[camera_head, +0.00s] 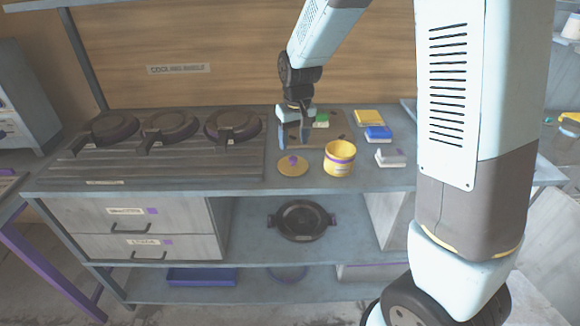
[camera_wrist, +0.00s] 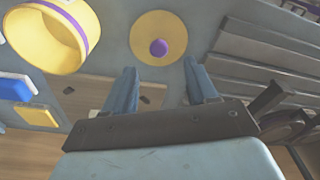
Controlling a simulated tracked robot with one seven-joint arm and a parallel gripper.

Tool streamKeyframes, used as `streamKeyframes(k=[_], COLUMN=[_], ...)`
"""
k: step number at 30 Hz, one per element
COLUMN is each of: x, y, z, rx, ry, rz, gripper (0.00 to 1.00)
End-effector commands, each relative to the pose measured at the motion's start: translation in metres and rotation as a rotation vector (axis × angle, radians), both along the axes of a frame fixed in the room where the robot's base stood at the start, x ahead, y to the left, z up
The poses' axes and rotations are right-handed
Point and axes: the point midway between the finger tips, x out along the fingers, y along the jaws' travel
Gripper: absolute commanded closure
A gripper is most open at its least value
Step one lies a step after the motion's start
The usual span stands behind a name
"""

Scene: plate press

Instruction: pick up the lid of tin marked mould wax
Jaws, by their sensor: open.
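A yellow tin (camera_head: 339,159) with a purple band stands open on the grey bench top. A round yellow lid (camera_head: 292,168) with a purple knob lies flat on the bench just left of it. No readable writing shows on the tin. My gripper (camera_head: 293,142) is open and empty, above the bench and behind the lid. In the wrist view, my two blue fingers (camera_wrist: 160,85) point toward the lid (camera_wrist: 143,27), with the knob (camera_wrist: 159,47) lined up between their tips, apart from them. The tin (camera_wrist: 50,40) is at the upper left there.
Several black pans with handles (camera_head: 168,126) lie on a slatted rack (camera_head: 70,170) at left. Yellow, blue and white blocks (camera_head: 377,132) stand right of the tin. A dark board (camera_head: 335,120) lies behind. Bare bench surrounds the lid's front.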

Motion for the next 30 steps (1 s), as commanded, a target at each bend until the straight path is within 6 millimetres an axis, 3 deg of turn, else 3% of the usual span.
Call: streamKeyframes(k=[8, 18, 28, 30], x=[0.002, 0.006, 0.007, 0.007], y=[0.001, 0.001, 0.002, 0.002], z=[-0.018, -0.059, -0.065, -0.065], rx=[0.000, 0.000, 0.000, 0.000], ry=[-0.001, 0.001, -0.001, -0.001], rz=[0.000, 0.000, 0.001, 0.001], gripper=[0.43, 0.43, 0.43, 0.47])
